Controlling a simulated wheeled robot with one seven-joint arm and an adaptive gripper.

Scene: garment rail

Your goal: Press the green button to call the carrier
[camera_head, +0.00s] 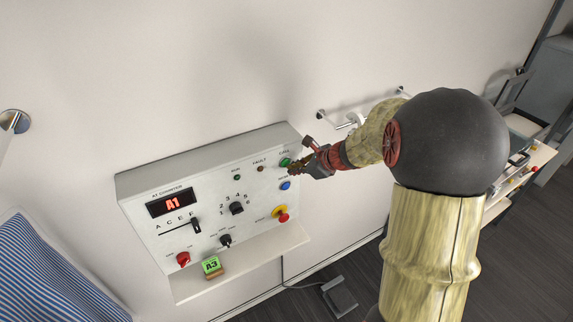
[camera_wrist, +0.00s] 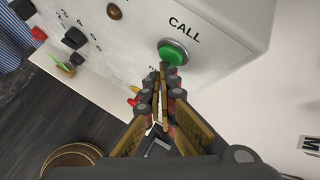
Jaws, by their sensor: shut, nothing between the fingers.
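The green button (camera_wrist: 173,52), labelled CALL, sits on the sloped face of the white control box (camera_head: 149,182). In the head view the green button (camera_head: 285,162) shows at the box's upper right, close to my gripper (camera_head: 294,171). In the wrist view my gripper (camera_wrist: 162,70) is shut and empty, its fingertips just below the button's lower edge. I cannot tell whether the fingertips touch the button or are slightly apart from it.
The box also carries a blue button (camera_head: 286,186), a red-and-yellow stop button (camera_head: 282,215), knobs, a slider and a red display (camera_head: 171,202) reading A1. A shelf below holds a green A3 tag (camera_head: 211,266). A wall rail (camera_head: 340,115) is behind my arm.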

